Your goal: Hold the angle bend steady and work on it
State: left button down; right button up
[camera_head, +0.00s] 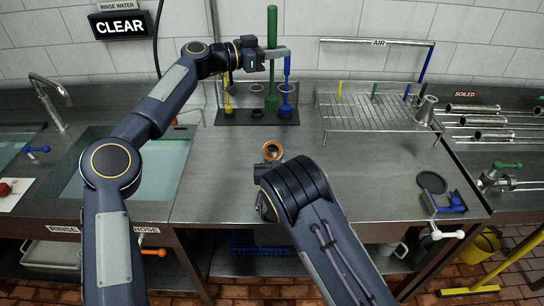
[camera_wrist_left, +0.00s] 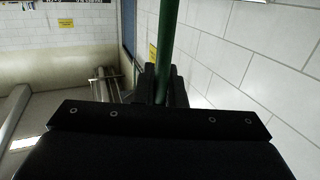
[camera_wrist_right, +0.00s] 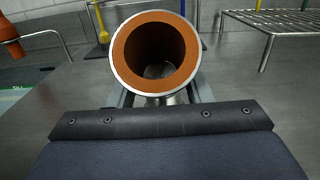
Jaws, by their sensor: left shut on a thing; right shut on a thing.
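The angle bend (camera_head: 272,151), with a steel rim and orange inside, is held above the bench. In the right wrist view its round open end (camera_wrist_right: 157,55) faces the camera. My right gripper (camera_wrist_right: 157,97) is shut on it; my forearm hides most of this grip in the head view. My left gripper (camera_head: 264,54) is shut on the green brush (camera_head: 272,27) at the brush rack (camera_head: 230,118). The brush's green shaft (camera_wrist_left: 165,50) stands between the fingers in the left wrist view. I cannot tell whether its lower end touches the rack.
The rack also holds a blue brush (camera_head: 287,70) and a yellow brush (camera_head: 228,100). A wire drying rack (camera_head: 365,115) stands to the right. A water-filled sink (camera_head: 165,165) lies to the left. A small blue clamp (camera_head: 450,201) sits at the bench's right front. The bench's middle right is clear.

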pick_arm(q)
jog(key=shift+f, duration=0.1)
jog(key=f, duration=0.1)
jog(key=s+f+m, duration=0.1)
jog(key=f, duration=0.1)
jog(key=s+f+m, duration=0.1)
jog(key=shift+a+f+g+h, duration=0.25)
jog(key=shift+a+g+h, duration=0.05)
jog(key=shift+g, duration=0.1)
jog(key=s+f+m+g, duration=0.1)
jog(key=s+f+m, duration=0.1)
jog(key=s, duration=0.5)
jog(key=s+f+m+g+h, duration=0.1)
jog(key=s+f+m, duration=0.1)
jog(key=s+m, duration=0.2)
jog(key=s+d+f+m+g+h, duration=0.1)
jog(key=s+f+m, duration=0.2)
jog(key=s, duration=0.7)
jog(key=shift+m, duration=0.4)
jog(key=w+f, duration=0.5)
jog(key=shift+w+f, duration=0.25)
jog(key=shift+w, duration=0.05)
jog(key=shift+w+f, duration=0.1)
